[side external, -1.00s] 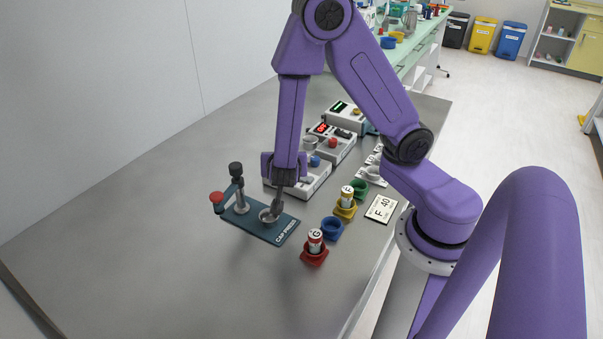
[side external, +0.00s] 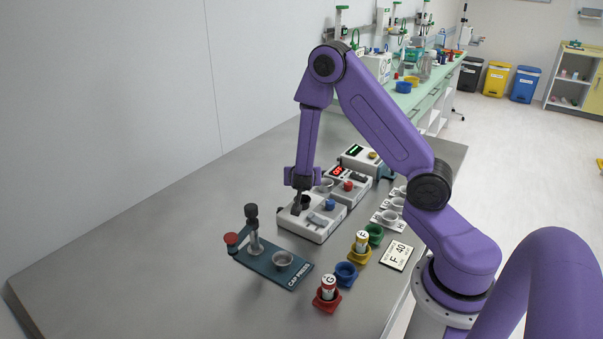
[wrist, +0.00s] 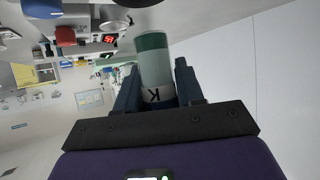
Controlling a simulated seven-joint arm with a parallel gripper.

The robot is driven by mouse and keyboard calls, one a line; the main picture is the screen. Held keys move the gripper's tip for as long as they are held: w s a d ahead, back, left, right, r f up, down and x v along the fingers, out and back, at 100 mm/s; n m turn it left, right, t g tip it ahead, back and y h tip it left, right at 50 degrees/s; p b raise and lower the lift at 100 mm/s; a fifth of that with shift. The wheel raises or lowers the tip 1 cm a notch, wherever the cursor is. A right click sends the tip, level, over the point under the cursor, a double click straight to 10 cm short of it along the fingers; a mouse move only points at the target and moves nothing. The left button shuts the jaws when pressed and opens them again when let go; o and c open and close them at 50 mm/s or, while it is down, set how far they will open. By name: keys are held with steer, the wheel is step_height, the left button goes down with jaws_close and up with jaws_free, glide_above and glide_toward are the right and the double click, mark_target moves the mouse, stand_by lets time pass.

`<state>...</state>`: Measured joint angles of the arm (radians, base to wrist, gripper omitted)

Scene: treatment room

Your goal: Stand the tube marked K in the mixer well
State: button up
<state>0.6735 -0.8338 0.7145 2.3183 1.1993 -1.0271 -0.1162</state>
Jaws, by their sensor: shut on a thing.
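My gripper (wrist: 157,97) is shut on the tube marked K (wrist: 153,62), a pale grey-green tube with a dark green end pointing away from the wrist. In the side view my gripper (side external: 297,208) is over the near white machine, beside a dark round well (side external: 305,201) that I take for the mixer well. A dark round shape (wrist: 138,3) lies just beyond the tube's green end in the wrist view. The tube is hard to make out in the side view, and I cannot tell whether its end is inside the well.
The near machine has a blue knob (side external: 330,204). Machines with a red display (side external: 337,171) and a green display (side external: 355,150) stand behind. The cap press (side external: 288,275) is in front. Tube G (side external: 328,288) stands in a red holder. A blue holder (side external: 346,273) looks empty.

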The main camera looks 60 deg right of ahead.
steer(key=shift+f, duration=2.15)
steer(key=shift+f, duration=0.6)
steer(key=o, duration=0.7)
steer(key=shift+o, duration=0.2)
steer(key=shift+a, duration=0.1)
steer(key=v, duration=1.1)
stand_by(0.3)
